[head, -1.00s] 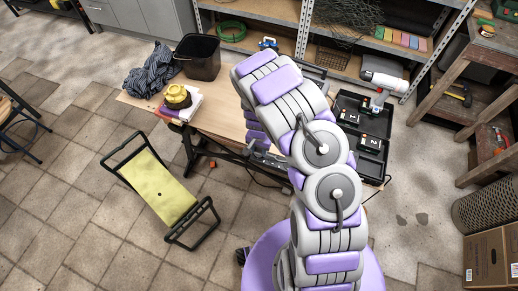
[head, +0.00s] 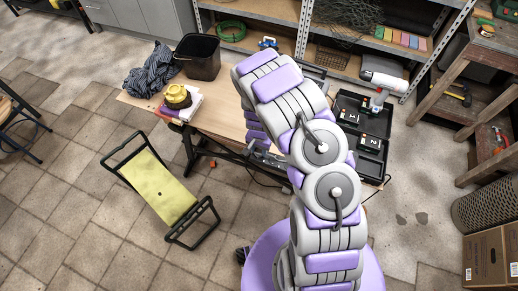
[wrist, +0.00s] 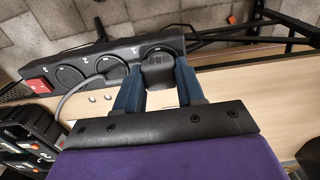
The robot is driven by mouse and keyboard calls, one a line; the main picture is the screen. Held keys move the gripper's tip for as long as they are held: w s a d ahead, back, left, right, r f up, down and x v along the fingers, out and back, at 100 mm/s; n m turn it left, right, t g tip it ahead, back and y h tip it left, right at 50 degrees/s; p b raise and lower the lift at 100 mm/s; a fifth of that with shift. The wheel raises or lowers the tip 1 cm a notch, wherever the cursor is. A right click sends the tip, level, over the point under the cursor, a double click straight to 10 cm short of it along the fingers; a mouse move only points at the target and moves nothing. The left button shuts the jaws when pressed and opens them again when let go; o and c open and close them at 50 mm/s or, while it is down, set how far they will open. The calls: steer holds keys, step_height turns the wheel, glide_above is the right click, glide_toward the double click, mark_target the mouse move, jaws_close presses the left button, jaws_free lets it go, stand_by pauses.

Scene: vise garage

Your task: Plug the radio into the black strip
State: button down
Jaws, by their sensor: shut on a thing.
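The black strip (wrist: 70,73) lies along the table edge in the wrist view. It has a red switch (wrist: 38,87) at its left end and a row of round numbered sockets. My gripper (wrist: 158,72) has two blue fingers shut on a dark plug (wrist: 157,73). The plug is at the right end of the strip and overlaps the socket there. I cannot tell whether it is seated or just above it. A grey cable (wrist: 72,98) runs beside the strip, left of the fingers. In the head view my arm hides most of this spot. I cannot make out the radio.
A yellow-green folding stool (head: 160,187) stands on the floor at left. Shelves stand behind.

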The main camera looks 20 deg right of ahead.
mark_target(259, 150)
steer(key=shift+f, duration=0.25)
stand_by(0.5)
steer(key=c, duration=0.6)
jaws_free()
steer(key=shift+r, duration=0.1)
step_height(259, 150, up, 17)
steer(key=p, duration=0.2)
steer(key=shift+p, duration=0.4)
